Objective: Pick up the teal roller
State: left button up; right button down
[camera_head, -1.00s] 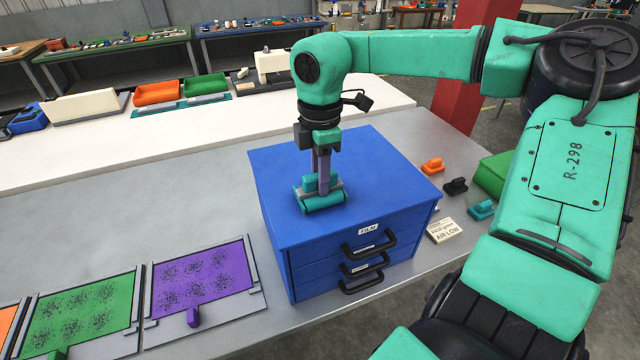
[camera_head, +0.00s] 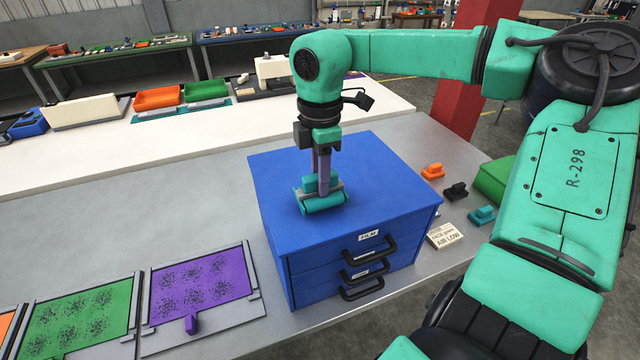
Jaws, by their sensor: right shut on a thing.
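The teal roller (camera_head: 322,204) is a short teal cylinder in a grey frame with a teal grip block on top. It is at the top face of the blue drawer cabinet (camera_head: 375,165); whether it touches the surface or hangs just above it, I cannot tell. My right gripper (camera_head: 319,180) comes down from above, its fingers shut on the roller's upper part. The fingers partly hide the roller. My left gripper is not in view.
Black drawer handles (camera_head: 364,270) stick out at the cabinet's front. A purple panel (camera_head: 200,285) and a green panel (camera_head: 78,322) lie at left. An orange block (camera_head: 432,171), a black block (camera_head: 456,190), a teal block (camera_head: 482,215) and a white sign (camera_head: 445,235) are at right.

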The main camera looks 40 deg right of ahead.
notch_tip(320, 180, up, 7)
jog(key=shift+r+b, duration=0.1)
jog(key=shift+b, duration=0.75)
notch_tip(320, 180, up, 12)
